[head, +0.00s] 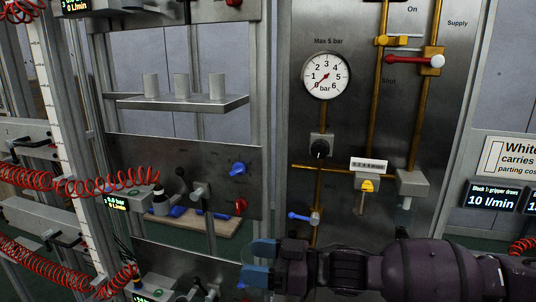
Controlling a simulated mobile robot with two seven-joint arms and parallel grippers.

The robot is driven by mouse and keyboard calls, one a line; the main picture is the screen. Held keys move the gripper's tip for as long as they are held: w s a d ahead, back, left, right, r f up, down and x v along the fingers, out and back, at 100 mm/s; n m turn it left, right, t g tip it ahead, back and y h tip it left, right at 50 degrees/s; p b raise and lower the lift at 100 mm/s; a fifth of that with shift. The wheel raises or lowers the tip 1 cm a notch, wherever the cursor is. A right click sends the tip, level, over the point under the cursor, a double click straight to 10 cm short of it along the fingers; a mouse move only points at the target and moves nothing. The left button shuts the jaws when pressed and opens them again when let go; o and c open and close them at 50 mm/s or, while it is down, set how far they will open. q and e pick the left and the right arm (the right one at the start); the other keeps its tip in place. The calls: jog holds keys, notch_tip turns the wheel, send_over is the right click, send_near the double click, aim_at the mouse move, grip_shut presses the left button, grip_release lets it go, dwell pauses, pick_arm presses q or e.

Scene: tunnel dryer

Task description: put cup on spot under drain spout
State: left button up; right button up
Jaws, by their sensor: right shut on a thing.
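My right gripper (259,265) reaches in from the lower right, in front of the lower part of the metal panels. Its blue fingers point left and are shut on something. A pale blue rounded shape (262,249) shows at the upper finger; I cannot tell whether it is a cup or part of the finger. A grey block with a short downward spout (411,184) sits on the right panel, above and right of my gripper; it may be the drain spout. The spot beneath it is hidden by my arm or out of view. My left gripper is not in view.
Three grey cylinders (181,86) stand on a metal shelf (190,102) at upper left. A pressure gauge (326,75), brass pipes and a blue-handled valve (303,217) are on the right panel. Red coiled hoses (80,178) hang at left. A wooden board (225,222) lies behind the posts.

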jog(key=a+r+m+t+h, duration=0.1)
jog(key=a+r+m+t, duration=0.1)
jog(key=a+r+t, duration=0.25)
jog(key=w+d+r+m+t+h, duration=0.1)
jog(key=w+d+m+t+h, duration=0.2)
jog(key=d+m+t+h, duration=0.8)
jog(key=s+d+f+m+h, duration=0.1)
jog(key=s+d+f+h, duration=0.1)
jog(key=d+f, duration=0.5)
jog(key=s+d+f+m+h, duration=0.2)
jog(key=s+d+f+h, duration=0.1)
jog(key=d+f, duration=0.5)
jog(key=shift+s+d+f+g+h, duration=0.2)
jog(key=shift+s+d+g+h, duration=0.2)
jog(key=shift+d, duration=0.3)
